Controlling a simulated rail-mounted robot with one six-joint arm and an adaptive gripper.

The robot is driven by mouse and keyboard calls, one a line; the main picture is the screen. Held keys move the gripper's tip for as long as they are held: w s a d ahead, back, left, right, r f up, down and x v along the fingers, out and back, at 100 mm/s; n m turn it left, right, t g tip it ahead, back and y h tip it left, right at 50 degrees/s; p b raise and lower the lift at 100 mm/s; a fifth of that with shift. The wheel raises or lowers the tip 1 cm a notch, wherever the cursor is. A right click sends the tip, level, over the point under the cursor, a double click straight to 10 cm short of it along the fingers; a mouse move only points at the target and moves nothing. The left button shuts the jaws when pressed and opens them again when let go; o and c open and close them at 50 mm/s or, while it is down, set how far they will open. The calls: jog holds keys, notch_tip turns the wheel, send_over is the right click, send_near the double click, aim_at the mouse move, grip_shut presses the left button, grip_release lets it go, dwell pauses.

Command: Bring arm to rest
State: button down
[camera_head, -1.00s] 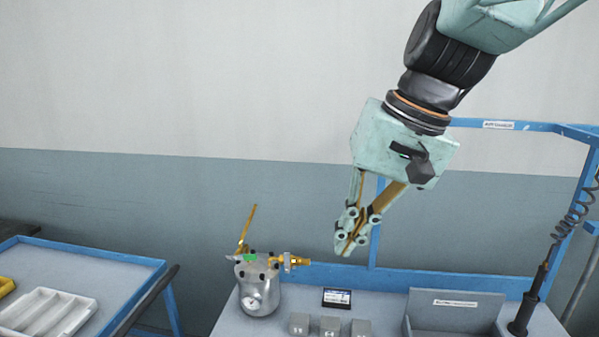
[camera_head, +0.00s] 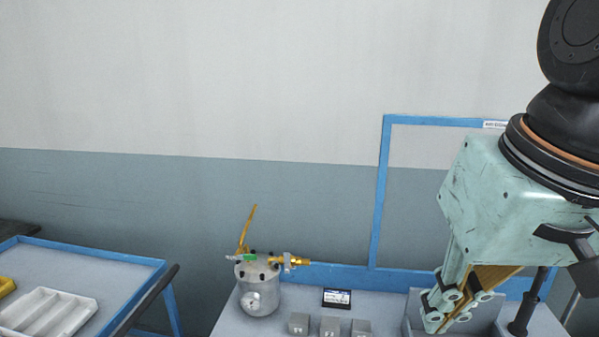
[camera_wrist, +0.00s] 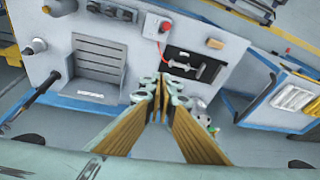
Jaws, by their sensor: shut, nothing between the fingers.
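My gripper (camera_head: 438,312) is at the lower right of the head view, fingers pointing down and a little left, in front of the grey bin at the right of the bench. It is shut and empty. In the wrist view my gripper (camera_wrist: 162,88) shows its fingertips together, with the bench beyond them. The arm reaches in from the upper right of the head view, and its upper part is cut off by the frame.
A silver pot (camera_head: 259,290) with brass fittings stands on the bench, with several grey blocks (camera_head: 329,326) and a small dark display (camera_head: 337,298) to its right. A blue frame (camera_head: 379,200) rises behind. A blue-edged cart (camera_head: 90,258) with a white tray (camera_head: 48,313) stands left.

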jog(key=s+d+f+h, duration=0.1)
jog(key=s+d, duration=0.2)
jog(key=s, duration=0.3)
jog(key=shift+d+f+t, duration=0.2)
jog(key=shift+f+t, duration=0.1)
jog(key=shift+w, duration=0.1)
